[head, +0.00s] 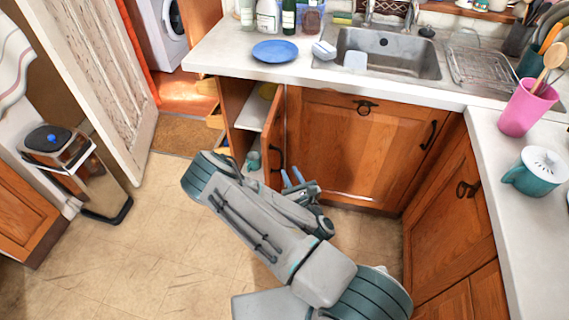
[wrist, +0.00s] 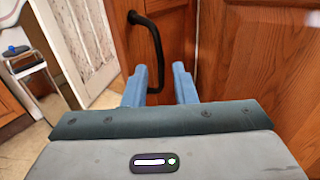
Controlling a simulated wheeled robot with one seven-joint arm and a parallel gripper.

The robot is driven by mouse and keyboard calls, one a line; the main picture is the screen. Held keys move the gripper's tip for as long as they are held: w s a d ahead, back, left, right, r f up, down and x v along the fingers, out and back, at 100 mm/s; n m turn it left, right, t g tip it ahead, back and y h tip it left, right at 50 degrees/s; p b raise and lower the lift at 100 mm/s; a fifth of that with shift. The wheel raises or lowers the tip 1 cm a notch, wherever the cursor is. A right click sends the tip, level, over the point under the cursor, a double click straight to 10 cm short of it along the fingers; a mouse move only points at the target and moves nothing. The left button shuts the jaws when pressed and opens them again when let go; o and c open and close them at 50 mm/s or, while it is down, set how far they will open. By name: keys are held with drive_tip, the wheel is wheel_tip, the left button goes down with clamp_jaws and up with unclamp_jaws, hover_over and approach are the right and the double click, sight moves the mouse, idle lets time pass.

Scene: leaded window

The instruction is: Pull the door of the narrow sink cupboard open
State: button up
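The narrow sink cupboard's wooden door (head: 273,132) stands swung out from the cabinet, left of the wide sink cupboard. Its inside, with a pale shelf (head: 253,112), shows to the left of the door. The door's black bar handle (head: 279,158) is on its right-hand face; in the wrist view the handle (wrist: 156,45) is upright, its lower end seen between the fingers. My gripper (head: 293,177) is low in front of the cupboards, beside this door. Its two blue fingers (wrist: 160,82) are apart, with nothing visibly clasped. Whether they touch the handle, I cannot tell.
The wide sink cupboard door (head: 335,150) is shut, close right of my gripper. Another cupboard (head: 455,215) stands along the right. A counter (head: 225,55) runs above. The tiled floor (head: 150,240) at left is clear up to a pedal bin (head: 80,170).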

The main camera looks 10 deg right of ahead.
drive_tip(key=shift+s+d, duration=0.25)
drive_tip(key=shift+s, duration=1.05)
drive_tip(key=shift+s+d, duration=0.25)
drive_tip(key=shift+s, duration=1.05)
